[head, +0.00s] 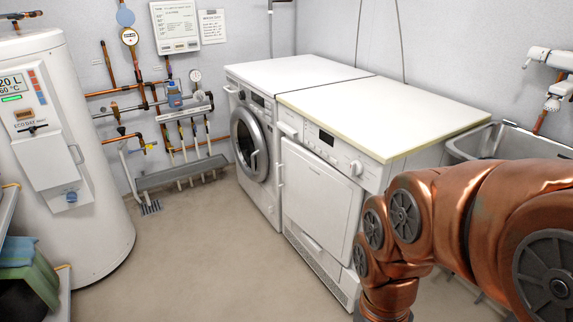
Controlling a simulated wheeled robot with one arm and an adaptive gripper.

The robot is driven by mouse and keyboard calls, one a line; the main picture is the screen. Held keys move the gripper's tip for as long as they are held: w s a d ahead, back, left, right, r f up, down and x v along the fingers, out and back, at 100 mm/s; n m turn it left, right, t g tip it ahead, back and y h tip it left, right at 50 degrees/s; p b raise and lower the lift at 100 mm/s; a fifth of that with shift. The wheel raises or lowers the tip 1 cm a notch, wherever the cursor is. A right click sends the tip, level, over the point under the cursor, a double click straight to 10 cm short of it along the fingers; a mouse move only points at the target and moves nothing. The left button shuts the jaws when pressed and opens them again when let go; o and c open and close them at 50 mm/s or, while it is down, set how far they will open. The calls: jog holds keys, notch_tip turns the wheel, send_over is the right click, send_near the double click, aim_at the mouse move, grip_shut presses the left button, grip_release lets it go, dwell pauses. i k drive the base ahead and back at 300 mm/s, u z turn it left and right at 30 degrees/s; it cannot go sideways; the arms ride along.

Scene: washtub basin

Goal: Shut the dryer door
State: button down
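The dryer (300,122) is the white machine with a square front, right of the washing machine. Its white square door (318,195) faces left toward the open floor. The door stands close to the dryer's front; I cannot tell from this view whether a small gap is left. A small handle shows at the door's left edge. My copper-coloured arm (480,225) covers the right foreground, in front of the dryer's right end. My gripper is not in view.
The washing machine (262,92) with a round door (250,145) stands left of the dryer. A metal sink (485,140) is to the right. A white boiler (65,150) stands at left, with pipes behind. The floor (200,260) between is clear.

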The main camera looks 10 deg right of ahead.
aim_at(324, 202)
jog(key=z, duration=0.75)
jog(key=k, duration=0.1)
jog(key=u, duration=2.05)
jog(key=i, duration=1.2)
jog(key=z, duration=0.05)
